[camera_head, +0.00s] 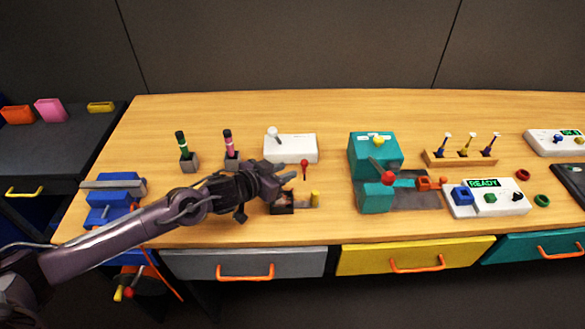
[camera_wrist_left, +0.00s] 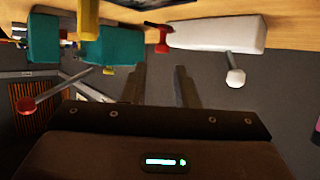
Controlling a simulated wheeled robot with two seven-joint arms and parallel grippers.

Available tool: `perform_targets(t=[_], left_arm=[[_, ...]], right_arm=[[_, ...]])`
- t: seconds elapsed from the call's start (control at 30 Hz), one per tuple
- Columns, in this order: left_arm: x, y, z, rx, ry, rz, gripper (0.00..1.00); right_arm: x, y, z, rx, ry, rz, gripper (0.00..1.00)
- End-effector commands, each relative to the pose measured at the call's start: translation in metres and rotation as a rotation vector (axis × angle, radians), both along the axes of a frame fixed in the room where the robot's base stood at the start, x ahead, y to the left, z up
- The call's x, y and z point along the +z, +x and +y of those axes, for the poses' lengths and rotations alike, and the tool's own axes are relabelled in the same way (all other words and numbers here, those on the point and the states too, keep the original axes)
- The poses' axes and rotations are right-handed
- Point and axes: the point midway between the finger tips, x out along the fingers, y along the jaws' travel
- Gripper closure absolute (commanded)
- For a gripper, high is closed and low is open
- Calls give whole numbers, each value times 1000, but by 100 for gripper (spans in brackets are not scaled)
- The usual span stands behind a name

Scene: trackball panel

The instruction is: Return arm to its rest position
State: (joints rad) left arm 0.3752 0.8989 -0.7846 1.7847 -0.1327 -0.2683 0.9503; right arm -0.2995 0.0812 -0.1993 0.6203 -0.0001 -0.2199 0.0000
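My left arm comes in from the lower left of the head view. Its gripper (camera_head: 287,175) is above the front middle of the wooden table, just in front of the white box (camera_head: 292,149) with a white ball-topped lever. In the left wrist view the two fingers (camera_wrist_left: 161,88) stand apart with nothing between them. The white box (camera_wrist_left: 218,34) and its lever show beyond them, seemingly upside down. My right gripper is not in view.
A green-handled tool (camera_head: 181,146) and a pink-handled tool (camera_head: 228,144) stand in holders behind the arm. A blue vise-like device (camera_head: 113,202) is at left, near the arm. A teal machine (camera_head: 375,155) and a READY panel (camera_head: 487,198) stand to the right. The back of the table is clear.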

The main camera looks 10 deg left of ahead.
Motion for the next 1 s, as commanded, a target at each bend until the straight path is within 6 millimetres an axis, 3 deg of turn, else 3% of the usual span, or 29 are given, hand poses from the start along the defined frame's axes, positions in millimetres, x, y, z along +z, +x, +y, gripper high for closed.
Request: perform_targets(t=[0.17,0.6,0.73,0.87,1.0], left_arm=[[5,-11,6,0,1,0,73],[6,-12,6,0,1,0,73],[4,-16,-3,3,0,4,73],[-1,-39,-32,41,19,28,73],[-4,-83,-52,144,79,127,73]], right_arm=[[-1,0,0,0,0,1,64],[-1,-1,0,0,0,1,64],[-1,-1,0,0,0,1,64],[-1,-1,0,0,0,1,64],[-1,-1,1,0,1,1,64]])
